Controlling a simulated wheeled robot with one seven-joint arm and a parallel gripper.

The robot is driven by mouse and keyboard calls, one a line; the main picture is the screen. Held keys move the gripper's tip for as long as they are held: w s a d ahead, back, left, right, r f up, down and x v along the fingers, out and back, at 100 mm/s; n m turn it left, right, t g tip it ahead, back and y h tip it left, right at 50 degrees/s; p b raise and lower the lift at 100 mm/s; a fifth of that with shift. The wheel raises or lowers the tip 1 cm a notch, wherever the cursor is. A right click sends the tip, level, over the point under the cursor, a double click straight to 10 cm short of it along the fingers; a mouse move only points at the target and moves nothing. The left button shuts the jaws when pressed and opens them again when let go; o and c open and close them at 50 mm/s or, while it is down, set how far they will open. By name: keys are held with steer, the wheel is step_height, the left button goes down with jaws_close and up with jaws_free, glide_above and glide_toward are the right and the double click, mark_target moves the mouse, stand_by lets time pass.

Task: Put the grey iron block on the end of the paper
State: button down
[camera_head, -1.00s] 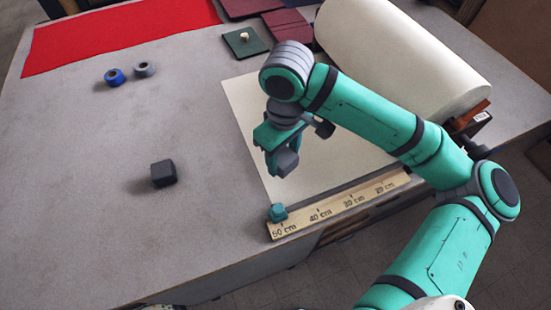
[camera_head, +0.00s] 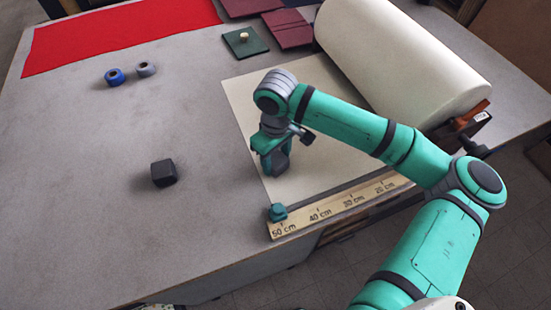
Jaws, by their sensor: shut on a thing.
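The cream paper (camera_head: 243,92) runs from a large roll (camera_head: 410,55) across the right half of the table, its free end toward the left. My gripper (camera_head: 276,160) points down over the paper close to that left end. It is shut on a grey block (camera_head: 281,162), which is partly hidden by the fingers. I cannot tell whether the block touches the paper. A second, dark, nearly black block (camera_head: 163,173) rests on the bare table left of the paper.
A wooden ruler (camera_head: 335,209) with a teal stop (camera_head: 278,212) lies along the front edge. Blue (camera_head: 114,77) and grey (camera_head: 146,69) rings, red cloth (camera_head: 120,38) and a green square (camera_head: 245,42) with a knob lie toward the back. The table's left part is mostly clear.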

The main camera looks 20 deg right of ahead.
mark_target(275, 158)
steer(key=shift+a+f, duration=0.1)
steer(key=shift+a, duration=0.05)
steer(key=c, duration=0.9)
jaws_free()
steer(key=shift+w, duration=0.1)
step_height(275, 158, up, 12)
